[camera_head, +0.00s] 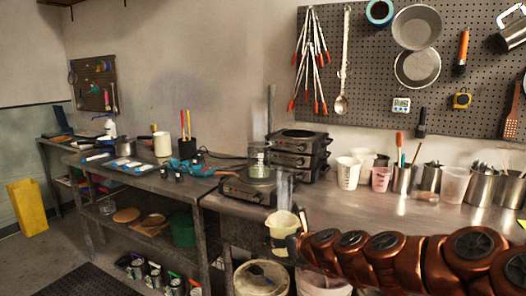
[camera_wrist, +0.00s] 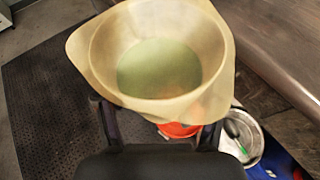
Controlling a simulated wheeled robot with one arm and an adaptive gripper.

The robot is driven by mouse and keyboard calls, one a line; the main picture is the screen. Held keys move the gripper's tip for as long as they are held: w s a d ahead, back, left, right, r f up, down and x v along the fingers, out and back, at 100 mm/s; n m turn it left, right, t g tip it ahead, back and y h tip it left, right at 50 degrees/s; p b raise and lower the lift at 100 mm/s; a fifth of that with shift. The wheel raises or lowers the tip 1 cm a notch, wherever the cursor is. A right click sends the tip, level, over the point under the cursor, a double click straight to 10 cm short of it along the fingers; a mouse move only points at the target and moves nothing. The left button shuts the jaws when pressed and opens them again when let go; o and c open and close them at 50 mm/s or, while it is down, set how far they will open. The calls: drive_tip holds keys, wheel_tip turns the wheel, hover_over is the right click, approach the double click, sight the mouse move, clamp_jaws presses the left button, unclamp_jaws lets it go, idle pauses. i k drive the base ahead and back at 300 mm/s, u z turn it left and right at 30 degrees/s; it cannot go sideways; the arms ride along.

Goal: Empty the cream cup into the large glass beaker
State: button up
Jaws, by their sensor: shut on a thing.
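The cream cup (camera_head: 281,231) is in my gripper at the front edge of the steel counter in the head view. It fills the upper part of the wrist view (camera_wrist: 222,75), about upright, with a pale green content in its bottom. My gripper (camera_wrist: 158,125) is shut on the cup's side; in the head view it is mostly hidden at the end of my copper arm. A clear glass vessel with something green low in it, probably the large glass beaker (camera_head: 259,154), stands on a hot plate behind and left of the cup, apart from it.
Stacked dark hot plates (camera_head: 300,152) stand right of the glass vessel. White cups (camera_head: 348,171), a pink cup (camera_head: 381,178) and steel tool pots (camera_head: 481,186) line the back of the counter. Buckets (camera_head: 262,279) stand below; the wrist view shows a red-orange one (camera_wrist: 180,130).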

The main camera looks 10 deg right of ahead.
sight(258, 156)
drive_tip(key=k, duration=0.55)
drive_tip(key=u, duration=0.55)
drive_tip(key=i, duration=0.4)
drive_tip(key=u, duration=0.7)
drive_tip(key=i, duration=1.35)
drive_tip(key=z, duration=0.7)
